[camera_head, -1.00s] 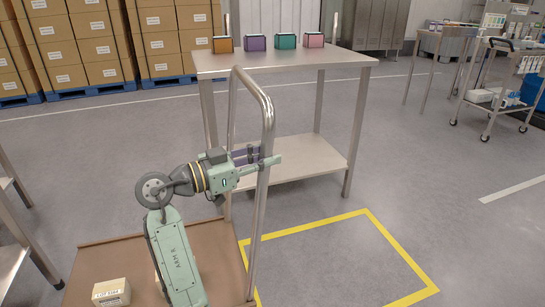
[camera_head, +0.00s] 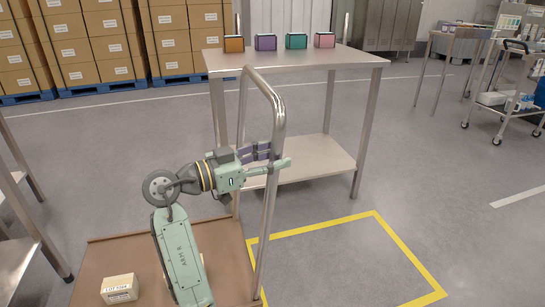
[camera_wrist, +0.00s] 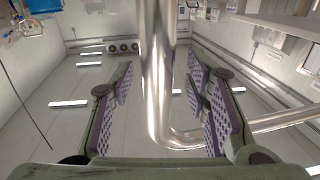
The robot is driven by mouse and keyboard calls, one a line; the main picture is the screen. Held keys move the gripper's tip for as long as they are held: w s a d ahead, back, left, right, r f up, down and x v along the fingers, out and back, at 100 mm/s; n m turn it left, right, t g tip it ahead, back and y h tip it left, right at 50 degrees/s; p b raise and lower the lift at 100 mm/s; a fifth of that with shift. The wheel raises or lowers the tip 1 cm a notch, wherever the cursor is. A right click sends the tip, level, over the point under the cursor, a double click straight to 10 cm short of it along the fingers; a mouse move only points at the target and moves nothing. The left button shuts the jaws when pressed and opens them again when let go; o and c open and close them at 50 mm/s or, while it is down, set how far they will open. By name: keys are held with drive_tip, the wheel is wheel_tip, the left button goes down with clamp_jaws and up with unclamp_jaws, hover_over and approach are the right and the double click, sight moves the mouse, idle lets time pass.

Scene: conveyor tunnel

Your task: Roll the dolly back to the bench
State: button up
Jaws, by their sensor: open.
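The dolly is a flat brown platform (camera_head: 222,245) with a tall metal push handle (camera_head: 272,190) at its right end. A small labelled carton (camera_head: 119,289) sits on the platform at the front left. My gripper (camera_head: 274,156) is at the handle's near upright, with its jaws open. In the wrist view the handle (camera_wrist: 158,75) stands between the two purple finger pads, with gaps on both sides. The bench (camera_head: 297,60) is a metal table with a lower shelf, just behind the dolly. My arm hides part of the platform.
A yellow floor outline (camera_head: 345,228) marks an empty area right of the dolly. Several coloured boxes (camera_head: 265,42) stand on the bench. Stacked cartons on blue pallets (camera_head: 99,83) are at the back left. A cart (camera_head: 512,105) stands far right; metal legs are at left.

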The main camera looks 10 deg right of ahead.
drive_tip(key=v, duration=1.1)
drive_tip(key=shift+a, duration=0.4)
drive_tip(key=shift+s, duration=0.1)
